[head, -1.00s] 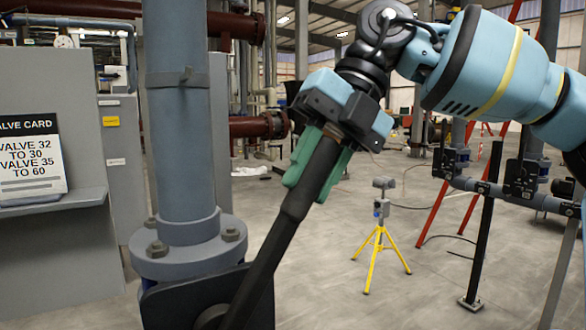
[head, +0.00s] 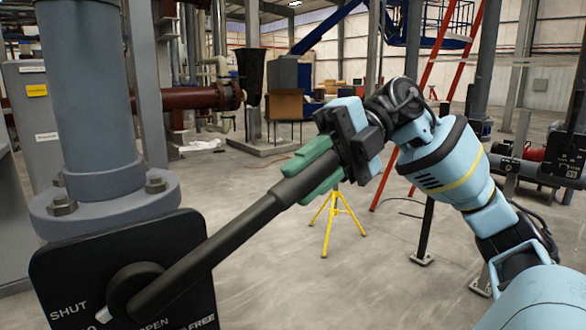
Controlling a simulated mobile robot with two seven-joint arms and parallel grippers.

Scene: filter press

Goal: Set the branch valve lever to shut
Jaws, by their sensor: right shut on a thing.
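The branch valve lever (head: 222,240) is a long black bar. It runs from a round hub (head: 135,287) at the lower left up and to the right. The hub sits on a black plate (head: 165,240) with the white words SHUT, OPEN and FREE along its lower part. The hub's pale pointer is at the lower left, between SHUT and OPEN; its exact mark is hard to tell. My right gripper (head: 308,172), with green fingers, is shut on the lever near its upper end. My left gripper is not in view.
A thick grey-blue pipe (head: 85,90) with a bolted flange (head: 105,205) stands behind the plate. A yellow tripod (head: 335,215) and a red ladder (head: 425,80) stand on the floor beyond. Open floor (head: 260,285) lies right of the plate.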

